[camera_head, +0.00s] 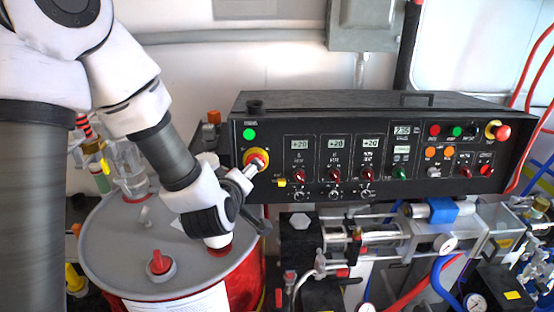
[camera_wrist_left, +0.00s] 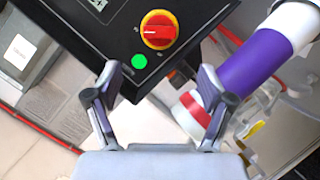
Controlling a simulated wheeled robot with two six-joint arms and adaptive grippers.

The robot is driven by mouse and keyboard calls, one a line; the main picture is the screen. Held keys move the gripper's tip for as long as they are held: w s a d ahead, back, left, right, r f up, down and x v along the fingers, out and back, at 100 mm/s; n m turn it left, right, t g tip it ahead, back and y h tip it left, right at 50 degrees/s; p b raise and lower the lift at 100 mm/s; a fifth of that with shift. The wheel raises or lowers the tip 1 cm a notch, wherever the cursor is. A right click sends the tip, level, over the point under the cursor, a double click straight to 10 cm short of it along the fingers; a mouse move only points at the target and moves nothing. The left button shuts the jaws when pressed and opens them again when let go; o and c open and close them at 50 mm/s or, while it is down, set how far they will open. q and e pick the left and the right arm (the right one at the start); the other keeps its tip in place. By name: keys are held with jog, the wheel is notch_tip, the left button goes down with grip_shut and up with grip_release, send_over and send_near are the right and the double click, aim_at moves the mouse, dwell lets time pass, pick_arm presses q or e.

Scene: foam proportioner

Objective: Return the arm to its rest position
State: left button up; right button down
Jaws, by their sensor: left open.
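My left arm (camera_head: 165,150) comes in from the upper left and reaches down over the drum to the left end of the black control panel. My left gripper (camera_head: 258,195) is beside the panel's lower left corner, its fingers pointing towards it. In the left wrist view, the gripper (camera_wrist_left: 160,82) is open and nothing shows between its fingers. The red and yellow rotary switch (camera_wrist_left: 158,30) lies beyond the fingertips, apart from them, with a lit green lamp (camera_wrist_left: 139,62) beside it. The switch also shows in the head view (camera_head: 258,157). My right gripper is not in view.
The black control panel (camera_head: 320,203) spans the middle and right. A grey-topped red drum (camera_head: 110,245) stands under my arm. Pipes and a blue valve (camera_head: 443,211) lie below the panel.

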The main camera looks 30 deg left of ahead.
pick_arm(q)
jog(key=s+d+f+m+g+h+b, duration=0.1)
jog(key=s+d+f+m+g, duration=0.1)
jog(key=f, duration=0.7)
jog(key=s+d+f+m+g+h+b, duration=0.1)
jog(key=s+d+f+m+g+b, duration=0.15)
jog(key=f, duration=0.65)
jog(key=s+d+f+m+g+h, duration=0.1)
jog(key=s+f+m, duration=0.2)
jog(key=f, duration=0.6)
jog(key=s+d+f+m+g+h+b, duration=0.1)
jog(key=s+d+f+m+g, duration=0.1)
jog(key=s+f, duration=0.7)
jog(key=s+d+f+m+g+h+b, duration=0.1)
jog(key=s+d+f+m+g+b, duration=0.1)
jog(key=s+f+g, duration=0.3)
jog(key=s+f+m, duration=0.1)
jog(key=s+f, duration=0.3)
jog(key=s, duration=0.1)
jog(key=shift+d+m, duration=0.35)
